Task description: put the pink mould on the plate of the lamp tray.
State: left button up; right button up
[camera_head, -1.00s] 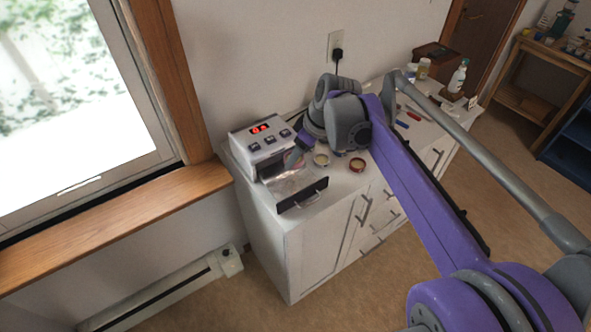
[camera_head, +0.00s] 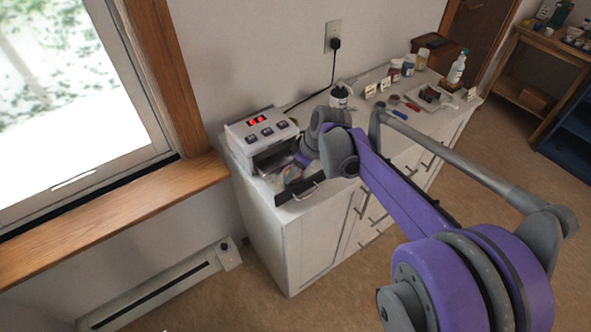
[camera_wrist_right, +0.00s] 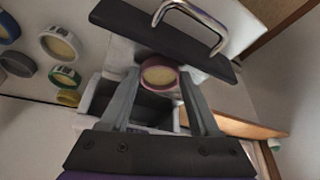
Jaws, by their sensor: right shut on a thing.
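The pink mould (camera_wrist_right: 158,76), a round ring with a yellowish fill, is between the fingertips of my right gripper (camera_wrist_right: 160,88) in the right wrist view. The gripper is shut on it. The lamp tray's black front (camera_wrist_right: 165,36) with its metal handle lies just beyond the mould. In the head view the pulled-out tray (camera_head: 297,191) sits in front of the white lamp unit (camera_head: 258,137) with red digits. My right arm's wrist covers part of the tray there. Contact between mould and plate cannot be told. My left gripper is not in view.
Several other moulds, among them a green-rimmed one (camera_wrist_right: 64,77), lie left in the right wrist view. On the white cabinet stand a dark cup (camera_head: 339,96), several jars (camera_head: 408,66), a spray bottle (camera_head: 457,70) and a small tray (camera_head: 432,97). A window sill is at the left.

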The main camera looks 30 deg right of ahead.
jog(key=o, duration=1.4)
jog(key=shift+f, duration=0.1)
jog(key=shift+o, duration=0.2)
jog(key=shift+r, duration=0.25)
jog(key=p+v, duration=0.1)
jog(key=v, duration=1.1)
jog(key=s+a+f+m+h, duration=0.1)
jog(key=s+a+f+m, duration=0.1)
jog(key=s+a+f, duration=0.4)
jog(key=s+a+f+m+t+h, duration=0.1)
jog(key=s+a+f+m, duration=0.2)
jog(key=s+a+f, duration=0.4)
jog(key=s+f, duration=0.1)
jog(key=s, duration=0.3)
jog(key=shift+s, duration=0.15)
